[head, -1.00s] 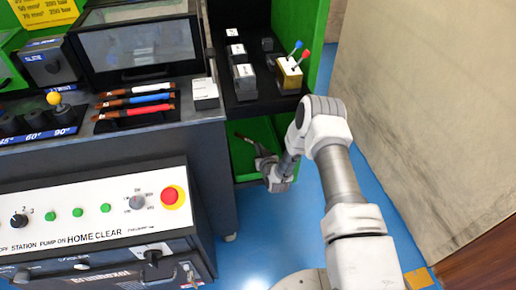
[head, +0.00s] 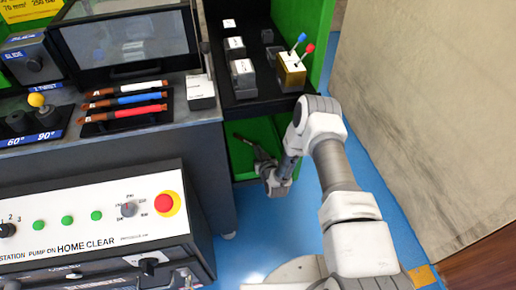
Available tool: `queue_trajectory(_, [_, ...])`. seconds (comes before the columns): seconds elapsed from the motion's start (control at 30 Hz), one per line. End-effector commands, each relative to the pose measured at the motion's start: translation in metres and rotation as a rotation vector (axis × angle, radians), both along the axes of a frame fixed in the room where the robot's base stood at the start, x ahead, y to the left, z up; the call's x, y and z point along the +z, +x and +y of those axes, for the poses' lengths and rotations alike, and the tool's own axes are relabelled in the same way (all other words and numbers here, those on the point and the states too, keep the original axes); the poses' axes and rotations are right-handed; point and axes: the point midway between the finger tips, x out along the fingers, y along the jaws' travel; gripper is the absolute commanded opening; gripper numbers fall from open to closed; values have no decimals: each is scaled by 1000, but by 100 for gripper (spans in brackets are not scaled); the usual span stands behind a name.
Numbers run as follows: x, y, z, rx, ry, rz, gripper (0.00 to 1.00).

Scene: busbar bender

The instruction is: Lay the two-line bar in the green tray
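The green tray (head: 243,163) is low beside the dark cabinet, under the black shelf, and partly hidden by my arm. My gripper (head: 261,154) reaches down over it, small and dark in the view. A thin dark brownish bar (head: 243,138) extends up and left from the fingertips, against the green. Its line marks are too small to make out. I cannot tell whether the fingers are closed on it or whether it touches the tray.
Three bars with white (head: 125,87), blue (head: 125,99) and red (head: 125,113) sleeves lie on a black rack on the counter. The black shelf (head: 252,107) holds grey blocks and a brass block (head: 291,72) with two levers. A beige wall (head: 420,110) stands right; blue floor is clear.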

Motion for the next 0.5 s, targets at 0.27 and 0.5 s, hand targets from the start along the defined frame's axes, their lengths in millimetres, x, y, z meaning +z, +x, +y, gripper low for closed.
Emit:
queue_trajectory(0.27, [-2, 0, 0, 0, 0, -1, 0])
queue_trajectory(0.5, [-11, -1, 0, 0, 0, 4, 0])
